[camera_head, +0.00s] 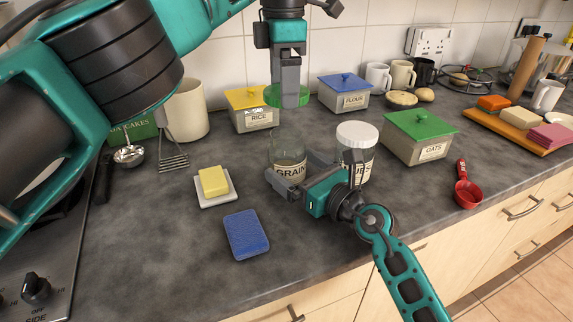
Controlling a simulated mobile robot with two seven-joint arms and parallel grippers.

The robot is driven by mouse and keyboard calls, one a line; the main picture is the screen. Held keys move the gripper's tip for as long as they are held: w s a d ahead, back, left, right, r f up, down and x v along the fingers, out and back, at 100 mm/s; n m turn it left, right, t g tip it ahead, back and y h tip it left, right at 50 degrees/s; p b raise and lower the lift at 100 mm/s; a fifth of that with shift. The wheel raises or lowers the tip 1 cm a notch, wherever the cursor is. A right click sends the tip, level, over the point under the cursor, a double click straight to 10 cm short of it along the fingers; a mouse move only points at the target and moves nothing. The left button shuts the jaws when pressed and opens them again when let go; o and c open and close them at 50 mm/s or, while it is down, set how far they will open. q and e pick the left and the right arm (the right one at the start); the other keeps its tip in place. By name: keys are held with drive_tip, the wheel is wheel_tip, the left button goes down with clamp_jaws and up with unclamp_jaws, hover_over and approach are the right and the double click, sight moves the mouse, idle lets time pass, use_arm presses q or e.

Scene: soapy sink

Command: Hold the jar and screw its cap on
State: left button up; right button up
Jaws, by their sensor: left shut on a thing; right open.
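The open glass jar labelled GRAIN (288,148) stands upright on the dark worktop. A green cap (288,97) is above it and apart from its mouth. My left gripper (287,86) points down and is shut on this cap. My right gripper (292,168) is open, low at the jar, with one finger in front of it and the other at its right side. I cannot tell whether either finger touches the glass. The gripper hides part of the jar's lower right.
A white-capped jar (357,137) stands close behind my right gripper. The OATS box (418,145), RICE box (252,120) and FLOUR box (343,101) stand around. A butter dish (216,199) and blue sponge (246,234) lie left. A red scoop (467,193) lies right.

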drive_tip(key=shift+c, duration=0.2)
drive_tip(key=c, duration=1.3)
use_arm(q)
hover_over(284, 134)
drive_tip(key=shift+f, duration=2.5)
drive_tip(key=shift+f, duration=0.9)
drive_tip(key=shift+f, duration=0.55)
